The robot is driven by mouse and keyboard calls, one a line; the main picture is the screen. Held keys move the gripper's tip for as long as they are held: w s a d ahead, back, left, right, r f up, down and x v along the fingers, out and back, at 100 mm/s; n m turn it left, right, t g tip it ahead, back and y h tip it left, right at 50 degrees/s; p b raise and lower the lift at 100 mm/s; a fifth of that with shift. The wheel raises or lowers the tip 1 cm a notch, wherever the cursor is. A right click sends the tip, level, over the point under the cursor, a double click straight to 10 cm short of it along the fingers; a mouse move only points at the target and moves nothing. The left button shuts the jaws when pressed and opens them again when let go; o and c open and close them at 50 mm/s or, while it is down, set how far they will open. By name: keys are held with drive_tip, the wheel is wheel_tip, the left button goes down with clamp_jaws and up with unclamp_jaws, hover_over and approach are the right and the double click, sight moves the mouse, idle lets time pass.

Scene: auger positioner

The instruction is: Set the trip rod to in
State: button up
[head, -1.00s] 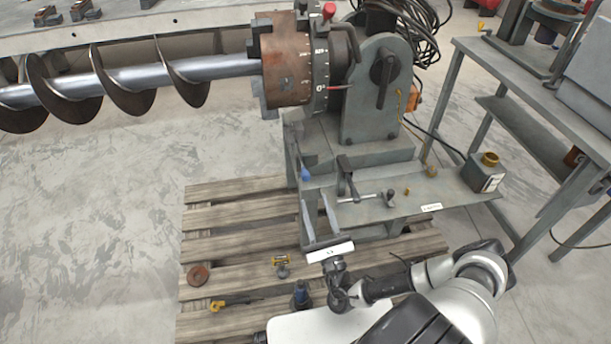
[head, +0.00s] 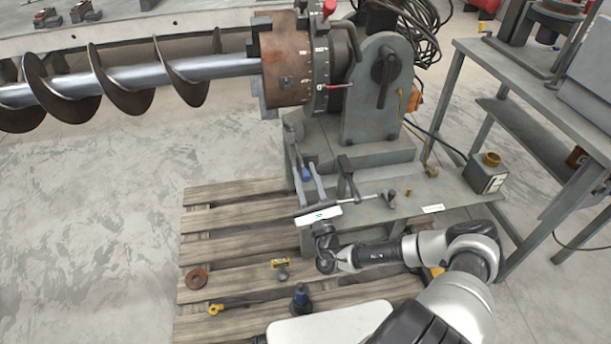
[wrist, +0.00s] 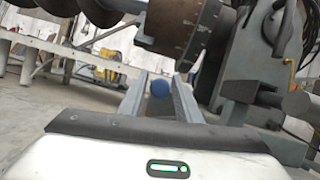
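A blue round knob (head: 306,174), which looks like the end of the trip rod, sits low on the front of the grey positioner base (head: 325,140). The rod behind it is hidden or too small to make out. My gripper (head: 302,164) is open, with two long grey fingers pointing at the machine. In the wrist view the blue knob (wrist: 160,88) shows in the gap between the fingers (wrist: 160,76), with space on both sides. I cannot tell how deep it lies between them. The fingers hold nothing.
A rusty chuck with a graduated dial (head: 321,75) carries a long auger (head: 125,82) above left. A T-handled clamp (head: 348,180) and a grey shelf (head: 400,205) lie close right of my gripper. A wooden pallet (head: 225,225) is below, with small loose parts.

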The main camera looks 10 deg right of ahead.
clamp_jaws()
drive_tip(key=d+p, duration=0.1)
drive_tip(key=d, duration=0.4)
drive_tip(key=shift+f, duration=0.1)
drive_tip(key=shift+o, duration=1.8)
unclamp_jaws()
drive_tip(key=shift+d, duration=0.1)
drive_tip(key=shift+a, duration=0.2)
